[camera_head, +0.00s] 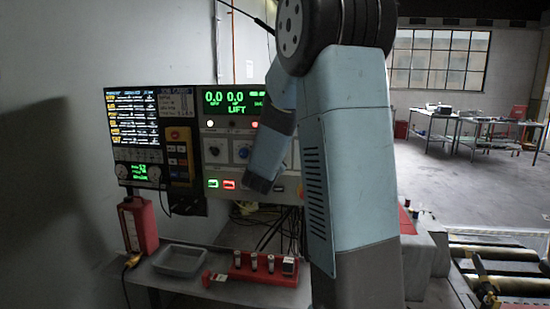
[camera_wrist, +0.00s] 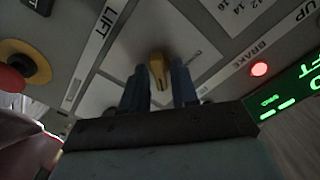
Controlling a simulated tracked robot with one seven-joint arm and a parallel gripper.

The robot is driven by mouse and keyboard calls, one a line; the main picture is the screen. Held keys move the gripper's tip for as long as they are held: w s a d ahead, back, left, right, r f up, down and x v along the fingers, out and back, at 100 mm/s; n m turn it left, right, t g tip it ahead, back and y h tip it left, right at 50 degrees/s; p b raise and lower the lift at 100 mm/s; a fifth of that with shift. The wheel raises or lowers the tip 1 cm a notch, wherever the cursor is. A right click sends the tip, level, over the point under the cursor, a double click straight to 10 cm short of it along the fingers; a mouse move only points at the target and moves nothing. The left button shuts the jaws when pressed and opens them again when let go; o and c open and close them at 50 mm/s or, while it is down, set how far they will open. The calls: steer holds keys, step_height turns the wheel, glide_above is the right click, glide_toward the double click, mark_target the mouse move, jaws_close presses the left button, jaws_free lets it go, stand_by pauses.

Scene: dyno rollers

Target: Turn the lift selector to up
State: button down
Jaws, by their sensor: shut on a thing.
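The lift selector (camera_wrist: 157,70) is a yellow knob on a pale plate of the grey control panel, near a LIFT label in the wrist view. My gripper (camera_wrist: 159,84) is shut on the knob, with one dark blue finger on each side of it. The knob's tip points down between the fingers in this view. An UP label shows at the upper right corner of the wrist view. In the head view my arm reaches to the control panel (camera_head: 212,163) and hides the selector and my fingertips.
The wrist view shows a red lamp (camera_wrist: 259,68) by a BRAKE label and a red button (camera_wrist: 11,79) on a yellow ring. In the head view, a green display (camera_head: 232,102) reads LIFT. A grey tray (camera_head: 181,274) and a red holder (camera_head: 262,277) stand on the bench below.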

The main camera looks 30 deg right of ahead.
steer(key=shift+f, duration=0.2)
steer(key=c, duration=1.2)
jaws_free()
steer(key=shift+r, duration=0.1)
steer(key=shift+o, duration=0.2)
steer(key=v, duration=1.3)
steer(key=shift+s+a, duration=0.25)
steer(key=shift+s, duration=0.05)
